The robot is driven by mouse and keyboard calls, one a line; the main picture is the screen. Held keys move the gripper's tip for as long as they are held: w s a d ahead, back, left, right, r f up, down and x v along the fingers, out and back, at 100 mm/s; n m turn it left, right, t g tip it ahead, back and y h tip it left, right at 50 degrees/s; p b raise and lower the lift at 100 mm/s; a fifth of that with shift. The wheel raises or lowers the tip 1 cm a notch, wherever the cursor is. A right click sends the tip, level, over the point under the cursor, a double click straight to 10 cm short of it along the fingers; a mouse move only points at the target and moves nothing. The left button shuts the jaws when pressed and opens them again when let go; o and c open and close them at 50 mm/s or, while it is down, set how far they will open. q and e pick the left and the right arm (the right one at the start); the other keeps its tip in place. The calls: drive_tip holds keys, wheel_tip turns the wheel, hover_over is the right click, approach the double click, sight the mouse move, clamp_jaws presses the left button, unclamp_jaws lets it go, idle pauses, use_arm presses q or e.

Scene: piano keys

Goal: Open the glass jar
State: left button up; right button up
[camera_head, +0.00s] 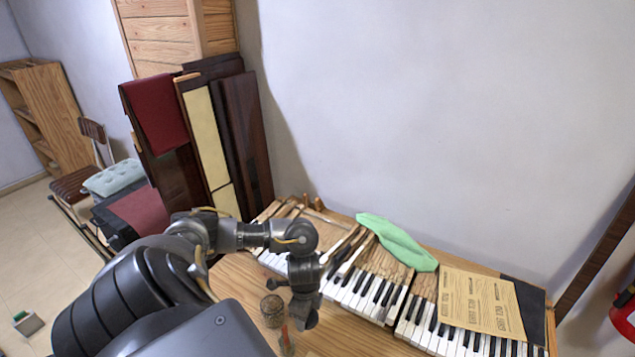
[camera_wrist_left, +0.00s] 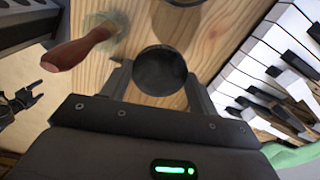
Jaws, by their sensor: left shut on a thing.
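My left gripper (camera_head: 303,318) comes down over the table beside the glass jar (camera_head: 272,309). In the left wrist view its fingers (camera_wrist_left: 160,88) are shut on a dark round lid (camera_wrist_left: 160,68). The glass jar stands left of the gripper in the head view, with brownish contents showing. Part of a round rim, which looks like this jar, shows at the top edge of the left wrist view (camera_wrist_left: 185,2). The lid looks apart from it. What lies under the lid is hidden. My right gripper (camera_wrist_left: 22,102) shows small at the left of the wrist view; its opening is unclear.
A second glass jar (camera_head: 287,345) with a reddish-brown handle (camera_wrist_left: 85,47) stands near the gripper. Piano keys (camera_head: 365,293) run along the table (camera_head: 235,275). A green cloth (camera_head: 397,242) and printed paper (camera_head: 480,300) lie on the piano parts.

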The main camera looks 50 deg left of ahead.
sight(306, 324)
use_arm(q)
wheel_tip(306, 324, down, 2)
drive_tip(key=shift+a+f, duration=0.1)
drive_tip(key=shift+f, duration=0.1)
drive_tip(key=shift+f+b, duration=0.45)
drive_tip(key=shift+f, duration=1.4)
drive_tip(key=shift+f, duration=0.15)
drive_tip(key=o, duration=0.8)
drive_tip(key=shift+r, duration=0.5)
wheel_tip(306, 324, up, 11)
drive_tip(key=p, duration=0.4)
drive_tip(key=shift+r, duration=0.2)
